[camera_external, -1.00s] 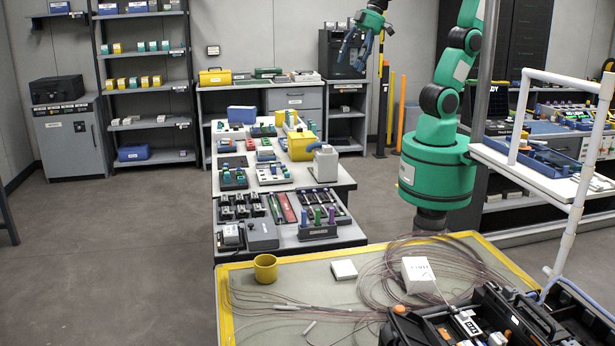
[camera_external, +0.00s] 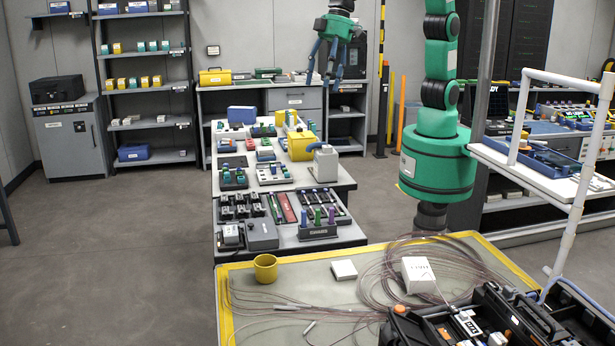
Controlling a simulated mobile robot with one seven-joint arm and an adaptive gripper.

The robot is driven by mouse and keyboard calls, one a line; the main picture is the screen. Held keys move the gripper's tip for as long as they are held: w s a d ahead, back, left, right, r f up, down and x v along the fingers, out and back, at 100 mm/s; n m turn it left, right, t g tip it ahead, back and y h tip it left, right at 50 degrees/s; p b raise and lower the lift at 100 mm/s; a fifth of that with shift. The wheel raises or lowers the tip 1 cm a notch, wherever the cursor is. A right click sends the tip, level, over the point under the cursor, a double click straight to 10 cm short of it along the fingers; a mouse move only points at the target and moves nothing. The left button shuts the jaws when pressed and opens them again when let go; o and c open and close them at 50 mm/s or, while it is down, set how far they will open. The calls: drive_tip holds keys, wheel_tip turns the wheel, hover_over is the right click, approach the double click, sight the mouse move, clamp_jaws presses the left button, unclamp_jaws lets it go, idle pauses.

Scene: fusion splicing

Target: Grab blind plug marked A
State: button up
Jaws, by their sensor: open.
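My gripper (camera_external: 324,80) hangs high at the top centre of the picture, fingers spread and pointing down, with nothing between them. It appears in front of the back bench and its dark cabinet. No label reading A can be made out on any plug. A dark rack (camera_external: 317,232) on the near part of the long bench holds a few upright coloured plug-like pieces, purple, green and blue (camera_external: 331,215). I cannot tell whether one is the blind plug. My gripper is well above and apart from the rack.
A yellow-edged table (camera_external: 300,258) in front carries a yellow cup (camera_external: 265,268), a white box (camera_external: 418,275), loose fibre coils and an open black case (camera_external: 490,325). The long bench (camera_external: 345,184) is crowded with trays and a yellow container (camera_external: 301,146). The floor at left is clear.

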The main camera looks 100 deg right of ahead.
drive_tip(key=w+a+f+p, duration=0.1)
drive_tip(key=w+a+f, duration=0.15)
drive_tip(key=a, duration=0.45)
drive_tip(key=w+a+f+p, duration=0.1)
drive_tip(key=a+f, duration=0.3)
drive_tip(key=a, duration=0.3)
drive_tip(key=m+g+p, duration=0.2)
drive_tip(key=g+p, duration=0.1)
hover_over(400, 306)
drive_tip(key=d, duration=0.1)
wheel_tip(400, 306, down, 26)
drive_tip(key=shift+s+d+f, duration=0.15)
drive_tip(key=shift+s+d, duration=0.1)
drive_tip(key=shift+s, duration=0.15)
drive_tip(key=shift+f, duration=0.1)
drive_tip(key=shift+w+a+f, duration=0.1)
drive_tip(key=shift+a+f, duration=0.1)
drive_tip(key=shift+f, duration=1.2)
drive_tip(key=shift+w+a+f, duration=0.1)
drive_tip(key=shift+a+f, duration=0.1)
drive_tip(key=shift+f, duration=1.15)
drive_tip(key=shift+a+f, duration=0.2)
drive_tip(key=shift+f, duration=1.2)
drive_tip(key=shift+w+a+f, duration=0.1)
drive_tip(key=shift+a+f, duration=0.05)
drive_tip(key=shift+f, duration=1.15)
drive_tip(key=shift+w+a+f, duration=0.1)
drive_tip(key=shift+f, duration=1.15)
